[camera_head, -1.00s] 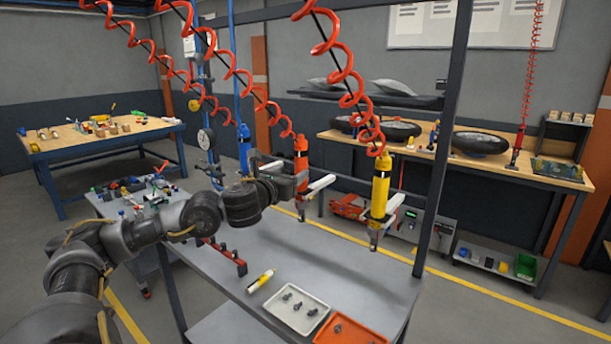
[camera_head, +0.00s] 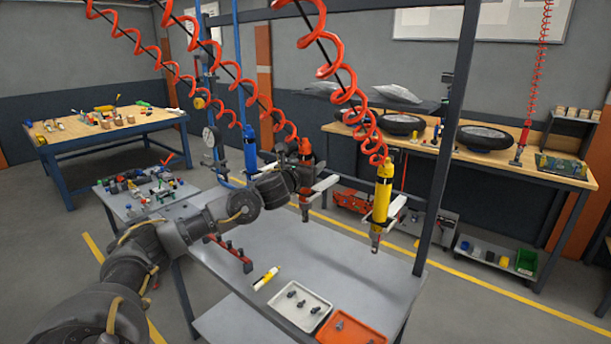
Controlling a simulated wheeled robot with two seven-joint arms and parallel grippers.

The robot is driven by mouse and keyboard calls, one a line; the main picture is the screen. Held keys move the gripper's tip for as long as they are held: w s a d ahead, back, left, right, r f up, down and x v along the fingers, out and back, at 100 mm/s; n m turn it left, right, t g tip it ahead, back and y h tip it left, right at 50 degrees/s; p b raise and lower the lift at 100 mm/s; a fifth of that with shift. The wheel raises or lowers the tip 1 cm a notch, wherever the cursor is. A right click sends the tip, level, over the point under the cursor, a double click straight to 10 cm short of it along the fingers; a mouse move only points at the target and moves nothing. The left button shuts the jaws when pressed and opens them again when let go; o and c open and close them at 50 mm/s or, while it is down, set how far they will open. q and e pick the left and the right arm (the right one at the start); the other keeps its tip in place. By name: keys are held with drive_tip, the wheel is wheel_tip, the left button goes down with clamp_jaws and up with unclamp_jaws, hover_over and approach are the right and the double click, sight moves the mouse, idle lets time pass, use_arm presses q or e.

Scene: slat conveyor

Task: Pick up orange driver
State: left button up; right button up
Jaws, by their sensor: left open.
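The orange driver (camera_head: 306,148) hangs upright from a red coiled hose over the workbench, its tip pointing down. My left gripper (camera_head: 301,168) is open at the orange driver's body, and my dark wrist partly covers the driver from the left. I cannot tell whether the fingers touch it or stand around it. A white side bracket is to the right of the driver. My right gripper is out of view.
A yellow driver (camera_head: 382,193) hangs close on the right and a blue driver (camera_head: 250,150) on the left. Below, the grey bench (camera_head: 330,255) carries a white tray (camera_head: 327,314), an orange tray (camera_head: 380,340) and a yellow-white marker-like item (camera_head: 266,278). A dark frame post (camera_head: 446,150) stands at right.

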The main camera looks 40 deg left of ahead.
use_arm(q)
drive_tip(key=shift+s, duration=0.1)
drive_tip(key=c, duration=1.2)
drive_tip(key=shift+r, duration=0.1)
clamp_jaws()
drive_tip(key=shift+r, duration=0.1)
